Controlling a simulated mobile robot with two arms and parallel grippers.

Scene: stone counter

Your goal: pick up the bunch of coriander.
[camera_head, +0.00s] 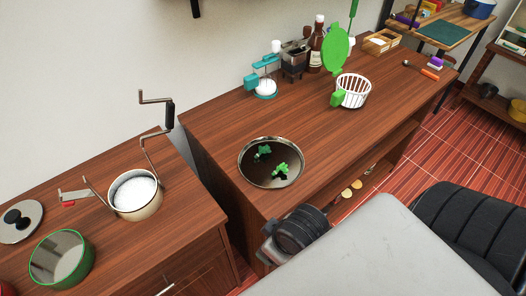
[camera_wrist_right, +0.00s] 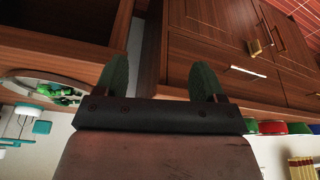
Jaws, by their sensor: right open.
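Two small green leafy bunches, which look like coriander, lie in a dark round dish (camera_head: 246,170) with a pale rim. One bunch (camera_head: 263,152) lies farther back, the other bunch (camera_head: 282,170) nearer the front. The dish also shows at the left edge of the right wrist view, with green leaves (camera_wrist_right: 62,94) in it. My right gripper (camera_wrist_right: 160,78) is open, with nothing between its green fingers. It is apart from the dish, off to one side of it. Part of my right arm shows below the dish in the head view. My left gripper is out of view.
A white basket (camera_head: 353,92), a bottle (camera_head: 315,48) and a teal dispenser (camera_head: 265,85) stand farther back on the brown counter. A pot (camera_head: 136,197) and a green-rimmed bowl (camera_head: 62,259) sit on the left cabinet. The counter right of the dish is clear.

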